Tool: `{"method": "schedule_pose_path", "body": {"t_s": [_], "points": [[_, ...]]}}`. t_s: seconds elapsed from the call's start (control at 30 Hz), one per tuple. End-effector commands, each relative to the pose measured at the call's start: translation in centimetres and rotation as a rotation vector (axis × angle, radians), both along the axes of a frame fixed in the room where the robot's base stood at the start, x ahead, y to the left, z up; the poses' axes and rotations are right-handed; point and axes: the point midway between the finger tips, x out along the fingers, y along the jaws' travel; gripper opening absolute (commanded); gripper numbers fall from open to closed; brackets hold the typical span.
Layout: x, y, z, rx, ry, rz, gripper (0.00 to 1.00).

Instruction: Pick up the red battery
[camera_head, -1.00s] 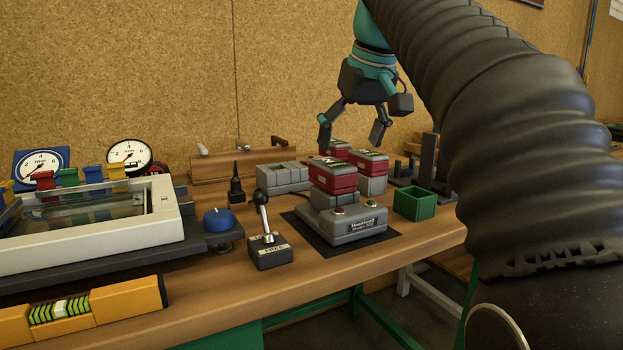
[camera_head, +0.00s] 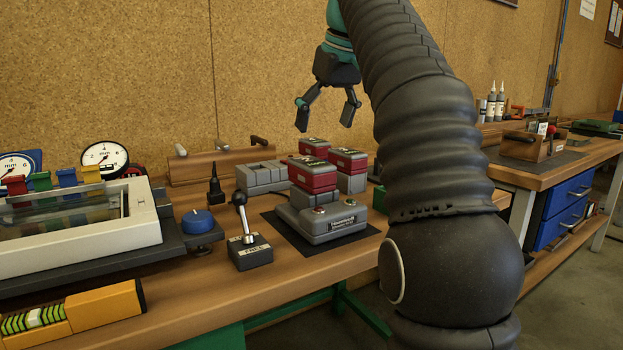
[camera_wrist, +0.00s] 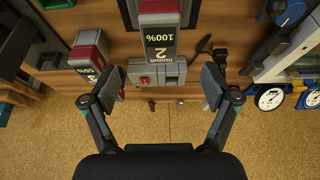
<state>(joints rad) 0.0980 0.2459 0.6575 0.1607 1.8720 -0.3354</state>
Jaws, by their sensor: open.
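A red battery (camera_wrist: 158,10) labelled 2 and 100% is at the top, cut off by the edge; another (camera_wrist: 90,45), reading 50%, is beside the left finger.
A black-knobbed lever box (camera_head: 248,246) and blue knob (camera_head: 198,221) are left of the charger. A grey slotted block (camera_head: 261,176) is behind. A green box (camera_head: 379,198) is partly hidden by my arm. The corkboard wall (camera_head: 260,60) is close behind my gripper.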

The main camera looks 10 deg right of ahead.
Motion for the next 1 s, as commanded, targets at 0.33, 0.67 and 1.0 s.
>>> {"method": "schedule_pose_path", "body": {"t_s": [0.33, 0.67, 1.0], "points": [[1.4, 0.5, -3.7, 0.001, 0.002, 0.002, 0.86], [2.1, 0.7, -5.5, 0.001, 0.0, 0.001, 0.86], [3.7, 1.3, -9.7, 0.0, 0.001, 0.001, 0.86]]}}
